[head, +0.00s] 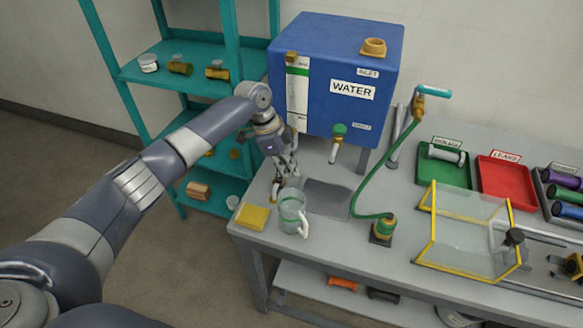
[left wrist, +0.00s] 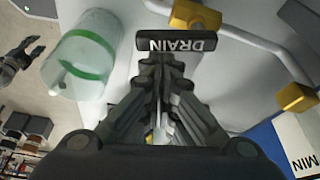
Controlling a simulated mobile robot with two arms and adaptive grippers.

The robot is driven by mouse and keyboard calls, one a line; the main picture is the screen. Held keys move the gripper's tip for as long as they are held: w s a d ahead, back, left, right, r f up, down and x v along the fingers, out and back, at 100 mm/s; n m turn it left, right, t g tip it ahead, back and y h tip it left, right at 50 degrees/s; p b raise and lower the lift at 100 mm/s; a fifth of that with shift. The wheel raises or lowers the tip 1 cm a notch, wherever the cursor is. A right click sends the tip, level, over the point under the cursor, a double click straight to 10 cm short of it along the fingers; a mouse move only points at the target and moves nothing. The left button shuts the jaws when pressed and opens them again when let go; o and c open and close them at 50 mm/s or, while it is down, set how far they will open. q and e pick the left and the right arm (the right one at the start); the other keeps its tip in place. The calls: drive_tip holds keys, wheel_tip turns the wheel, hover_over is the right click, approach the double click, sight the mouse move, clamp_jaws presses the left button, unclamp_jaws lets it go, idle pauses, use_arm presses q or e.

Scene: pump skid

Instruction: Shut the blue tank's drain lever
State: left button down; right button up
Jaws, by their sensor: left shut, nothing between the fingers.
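The blue tank (head: 335,85), labelled WATER, stands at the back of the grey bench. In the left wrist view a dark lever plate marked DRAIN (left wrist: 177,42) shows upside down, beside a brass valve fitting (left wrist: 196,14) on a pale pipe. My left gripper (head: 288,172) is shut and empty below the tank's front left side. In the left wrist view its fingertips (left wrist: 165,68) are close to the DRAIN plate; I cannot tell whether they touch it. The arm hides part of the drain in the head view.
A clear jug (head: 292,210) with a green band stands close to my left gripper, by a yellow sponge (head: 252,216). A green hose (head: 377,170) and brass tap are to the right. A teal shelf (head: 180,73) stands left. A dark gripper-like part (left wrist: 18,58) is small and unclear.

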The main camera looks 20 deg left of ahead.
use_arm(q)
drive_tip(key=shift+s+a+m, duration=0.2)
drive_tip(key=shift+s+m, duration=0.05)
drive_tip(key=shift+m, duration=0.55)
drive_tip(key=shift+w+b, duration=0.7)
drive_tip(key=shift+w, duration=0.15)
